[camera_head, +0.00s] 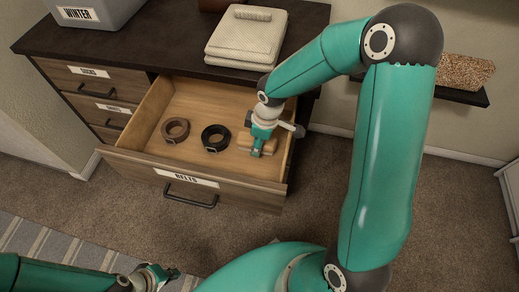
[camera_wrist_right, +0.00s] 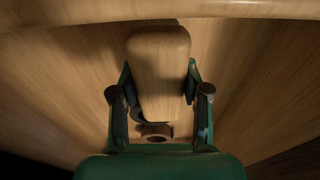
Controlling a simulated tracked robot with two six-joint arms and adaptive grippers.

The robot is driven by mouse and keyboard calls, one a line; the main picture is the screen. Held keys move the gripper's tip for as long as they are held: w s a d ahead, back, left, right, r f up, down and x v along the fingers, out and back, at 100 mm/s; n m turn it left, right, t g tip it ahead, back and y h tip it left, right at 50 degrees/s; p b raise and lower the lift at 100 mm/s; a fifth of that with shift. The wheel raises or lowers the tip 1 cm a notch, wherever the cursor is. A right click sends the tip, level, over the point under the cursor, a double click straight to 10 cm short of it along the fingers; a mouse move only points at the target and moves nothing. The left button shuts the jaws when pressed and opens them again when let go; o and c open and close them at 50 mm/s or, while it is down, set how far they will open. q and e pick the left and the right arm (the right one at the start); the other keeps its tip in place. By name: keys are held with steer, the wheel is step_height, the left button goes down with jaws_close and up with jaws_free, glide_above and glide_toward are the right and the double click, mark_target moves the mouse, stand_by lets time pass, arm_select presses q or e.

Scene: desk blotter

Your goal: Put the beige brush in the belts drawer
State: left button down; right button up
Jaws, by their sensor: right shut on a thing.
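The belts drawer (camera_head: 228,181) is pulled open and labelled BELTS. A brown coiled belt (camera_head: 175,129) and a black coiled belt (camera_head: 215,138) lie on its floor. My right gripper (camera_head: 263,145) is inside the drawer, towards its right side. It is shut on the beige brush (camera_wrist_right: 158,75), whose pale wooden body sits between the two fingers in the right wrist view. In the head view the gripper mostly hides the brush. I cannot tell whether the brush touches the drawer floor. My left gripper (camera_head: 166,274) is low at the bottom left, outside the drawer; its finger opening is unclear.
Folded cream cloths (camera_head: 243,38) with a small beige roll-shaped object (camera_head: 252,13) lie on the dark dresser top. A grey WINTER bin (camera_head: 95,12) stands to the left. Closed drawers (camera_head: 95,85) are left of the open one. A shelf (camera_head: 455,93) is at right.

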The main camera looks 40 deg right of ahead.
steer(key=shift+f+b, duration=0.45)
steer(key=shift+f, duration=1.55)
steer(key=shift+f, duration=0.2)
steer(key=o, duration=1.1)
steer(key=shift+r, duration=0.1)
steer(key=shift+r, duration=0.3)
steer(key=r+p, duration=0.1)
steer(key=r, duration=0.2)
steer(key=s+r, duration=0.1)
steer(key=r, duration=0.3)
steer(key=d+r+p, duration=0.1)
steer(key=r, duration=0.3)
steer(key=shift+s+r+p, duration=0.25)
steer(key=shift+p, duration=0.1)
